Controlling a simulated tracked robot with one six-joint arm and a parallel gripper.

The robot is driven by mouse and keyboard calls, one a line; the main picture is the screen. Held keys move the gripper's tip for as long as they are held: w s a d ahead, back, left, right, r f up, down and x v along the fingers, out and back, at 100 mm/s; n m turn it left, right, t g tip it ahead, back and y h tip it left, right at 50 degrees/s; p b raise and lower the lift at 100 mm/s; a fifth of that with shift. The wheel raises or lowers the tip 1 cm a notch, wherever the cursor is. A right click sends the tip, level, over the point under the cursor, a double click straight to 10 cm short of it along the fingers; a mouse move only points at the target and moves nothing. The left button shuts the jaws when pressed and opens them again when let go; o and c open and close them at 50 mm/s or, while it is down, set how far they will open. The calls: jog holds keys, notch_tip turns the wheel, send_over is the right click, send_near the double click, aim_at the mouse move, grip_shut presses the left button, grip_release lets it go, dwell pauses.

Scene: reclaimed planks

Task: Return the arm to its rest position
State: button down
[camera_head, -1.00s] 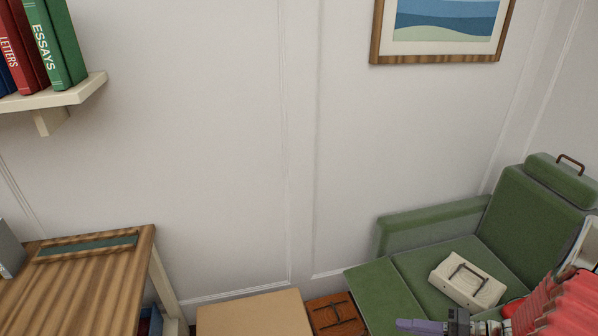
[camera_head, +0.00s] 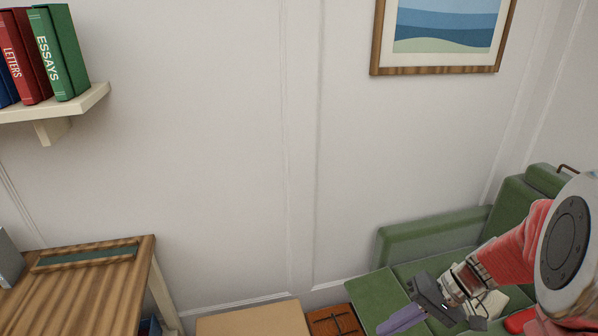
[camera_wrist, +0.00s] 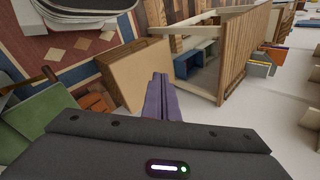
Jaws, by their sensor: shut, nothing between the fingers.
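My gripper (camera_head: 402,319) is at the lower right of the head view, in front of the green chair (camera_head: 434,233). Its purple fingers are together with nothing between them. My red arm comes in from the right edge and covers much of the chair seat. In the wrist view my gripper's fingers (camera_wrist: 162,97) point up the picture, closed, toward a cardboard box (camera_wrist: 138,68) and a wooden table (camera_wrist: 243,50).
The box (camera_head: 255,319) stands on the floor beside an orange-brown case (camera_head: 334,321). A wooden desk (camera_head: 85,285) is at the left, under a bookshelf (camera_head: 60,105). A pale object on the seat is mostly hidden by my arm. A framed picture (camera_head: 440,70) hangs above.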

jog(key=s+a+r+n+t+h, duration=0.1)
jog(key=s+a+r+t+h, duration=0.1)
jog(key=r, duration=0.6)
jog(key=s+a+r+t+h, duration=0.2)
jog(key=s+r+t+h, duration=0.1)
jog(key=s+r+h, duration=0.3)
jog(key=shift+s+a+r+n+t, duration=0.15)
jog(key=shift+s+r+n+t, duration=0.25)
jog(key=shift+r, duration=0.5)
dwell(0.4)
